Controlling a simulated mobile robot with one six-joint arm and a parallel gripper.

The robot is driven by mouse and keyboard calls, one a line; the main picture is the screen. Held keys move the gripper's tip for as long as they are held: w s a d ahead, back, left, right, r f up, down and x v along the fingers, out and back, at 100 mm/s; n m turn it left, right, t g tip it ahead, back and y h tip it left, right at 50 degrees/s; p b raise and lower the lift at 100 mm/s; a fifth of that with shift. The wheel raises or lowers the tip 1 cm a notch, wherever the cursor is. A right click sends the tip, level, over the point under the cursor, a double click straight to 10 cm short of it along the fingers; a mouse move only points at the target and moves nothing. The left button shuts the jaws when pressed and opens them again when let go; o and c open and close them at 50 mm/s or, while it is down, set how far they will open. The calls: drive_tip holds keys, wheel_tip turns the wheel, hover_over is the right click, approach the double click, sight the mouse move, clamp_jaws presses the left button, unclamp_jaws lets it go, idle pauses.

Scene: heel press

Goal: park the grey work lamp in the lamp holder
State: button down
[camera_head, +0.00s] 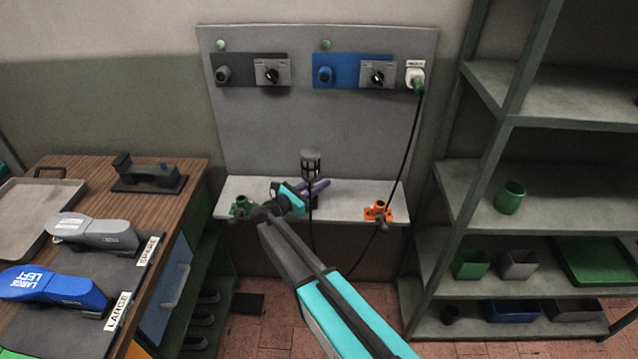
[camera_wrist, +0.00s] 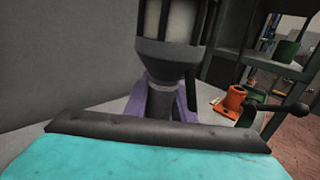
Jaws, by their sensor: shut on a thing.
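The grey work lamp (camera_head: 311,162) is upright, with a caged head above a dark handle. It stands out in front of the grey back panel. My gripper (camera_head: 311,189) has purple fingers, shut around the handle below the cage. In the wrist view the lamp (camera_wrist: 168,50) rises between the fingers, and its lower end is hidden behind my wrist. An orange fitting (camera_head: 378,211) is on the shelf to the right, and a green fitting (camera_head: 243,205) is to the left. I cannot tell which one is the lamp holder. The orange fitting also shows in the wrist view (camera_wrist: 233,98).
A black cable (camera_head: 405,140) hangs from the socket (camera_head: 415,76) and loops below the shelf (camera_head: 345,203). Switch boxes are on the panel (camera_head: 300,125). A bench (camera_head: 190,172) with shoe forms is left. Green-grey shelving (camera_head: 560,145) is right.

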drive_tip(key=shift+f, duration=0.4)
drive_tip(key=c, duration=1.4)
unclamp_jaws()
drive_tip(key=b+v, duration=0.5)
drive_tip(key=v, duration=0.8)
drive_tip(key=shift+s+a, duration=0.25)
drive_tip(key=shift+s, duration=0.05)
drive_tip(key=shift+r, duration=0.15)
